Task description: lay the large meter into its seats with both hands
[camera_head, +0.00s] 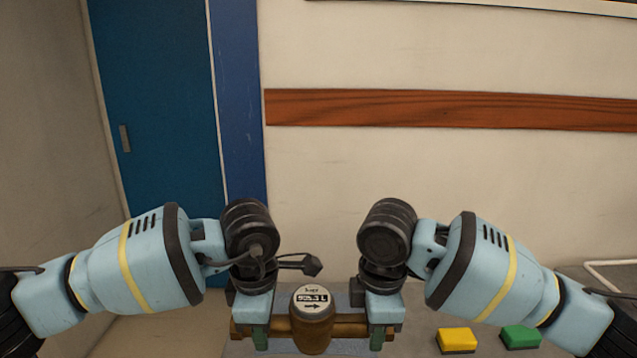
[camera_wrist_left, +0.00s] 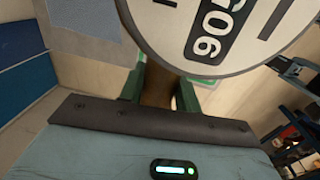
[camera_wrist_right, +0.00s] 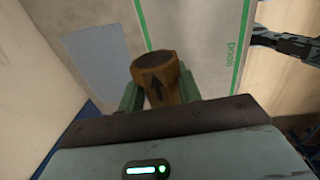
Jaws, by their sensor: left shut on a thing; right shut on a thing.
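The large meter (camera_head: 312,318) has a brass body, a horizontal pipe and a pale round dial facing up with digits and an arrow. It is at the bottom middle of the head view. My left gripper (camera_head: 260,339) is shut on the pipe's left end, and my right gripper (camera_head: 377,339) is shut on its right end. The dial (camera_wrist_left: 215,35) fills the top of the left wrist view. In the right wrist view the brass pipe end (camera_wrist_right: 157,85) with a black arrow sits between the green fingers. I cannot make out the seats.
A yellow block (camera_head: 457,339) and a green block (camera_head: 521,336) are at the right of the head view. A green-outlined panel with lettering (camera_wrist_right: 200,45) and a grey patch (camera_wrist_right: 95,55) lie below in the right wrist view. A blue door (camera_head: 160,110) is at the left.

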